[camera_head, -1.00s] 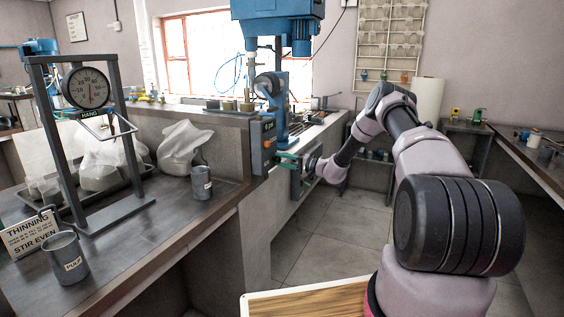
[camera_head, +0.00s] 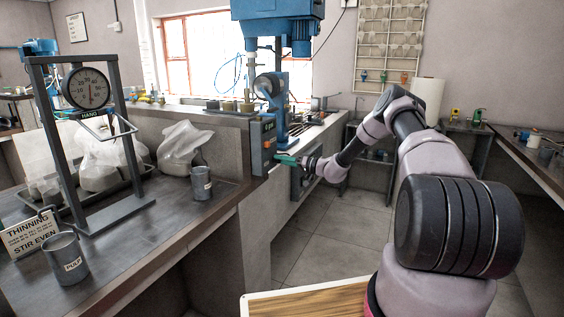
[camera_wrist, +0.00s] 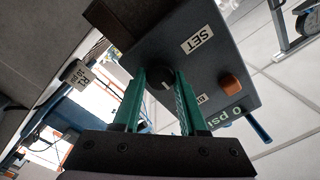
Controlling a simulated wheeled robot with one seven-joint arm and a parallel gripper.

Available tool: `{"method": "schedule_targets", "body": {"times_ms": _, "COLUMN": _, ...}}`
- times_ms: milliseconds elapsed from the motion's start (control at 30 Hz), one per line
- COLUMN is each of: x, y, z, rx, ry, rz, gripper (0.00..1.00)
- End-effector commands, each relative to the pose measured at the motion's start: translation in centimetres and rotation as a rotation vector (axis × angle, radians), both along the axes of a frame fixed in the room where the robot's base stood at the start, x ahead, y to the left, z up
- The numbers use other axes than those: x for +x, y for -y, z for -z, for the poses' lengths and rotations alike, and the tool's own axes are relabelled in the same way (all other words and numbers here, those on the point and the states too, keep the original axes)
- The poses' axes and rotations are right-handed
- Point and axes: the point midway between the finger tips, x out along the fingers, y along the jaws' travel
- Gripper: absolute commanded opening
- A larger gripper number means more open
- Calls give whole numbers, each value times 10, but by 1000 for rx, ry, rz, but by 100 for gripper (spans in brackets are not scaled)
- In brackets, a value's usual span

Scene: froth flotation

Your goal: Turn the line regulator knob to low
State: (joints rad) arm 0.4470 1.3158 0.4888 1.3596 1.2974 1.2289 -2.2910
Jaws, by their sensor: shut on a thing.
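The line regulator is a blue-grey box (camera_head: 262,143) at the end of the bench. It also shows in the wrist view (camera_wrist: 205,50), with a "SET" label, an orange knob and a green "0 psi" readout. A round black knob with a pale mark (camera_wrist: 160,80) sits on its face. My gripper (camera_wrist: 160,88) has its two green fingers on either side of the black knob, shut on it. In the head view my gripper (camera_head: 283,160) reaches the box's front from the right; the black knob is hidden there.
A blue machine (camera_head: 275,90) stands behind the box. On the left bench are a hanging scale (camera_head: 88,90), a grey pulp cup (camera_head: 66,258), another grey cup (camera_head: 201,183) and plastic-covered items. The floor (camera_head: 325,230) right of the bench is clear.

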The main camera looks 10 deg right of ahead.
Motion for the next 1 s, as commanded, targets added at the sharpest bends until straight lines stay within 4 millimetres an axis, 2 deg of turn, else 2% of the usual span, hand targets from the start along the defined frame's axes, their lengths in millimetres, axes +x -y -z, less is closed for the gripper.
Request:
{"method": "schedule_targets", "body": {"times_ms": 467, "x": -1, "y": 1, "z": 2, "rx": -12, "ry": 10, "rz": -1, "gripper": 0}}
{"method": "schedule_targets", "body": {"times_ms": 500, "x": -1, "y": 1, "z": 2, "rx": -13, "ry": 9, "rz": 0, "gripper": 49}}
{"method": "schedule_targets", "body": {"times_ms": 567, "x": -1, "y": 1, "z": 2, "rx": -11, "ry": 9, "rz": -1, "gripper": 72}}
{"method": "schedule_targets", "body": {"times_ms": 867, "x": -1, "y": 1, "z": 1, "rx": -10, "ry": 10, "rz": 0, "gripper": 72}}
{"method": "schedule_targets", "body": {"times_ms": 1000, "x": -6, "y": 9, "z": 1, "rx": -9, "ry": 9, "rz": 1, "gripper": 72}}
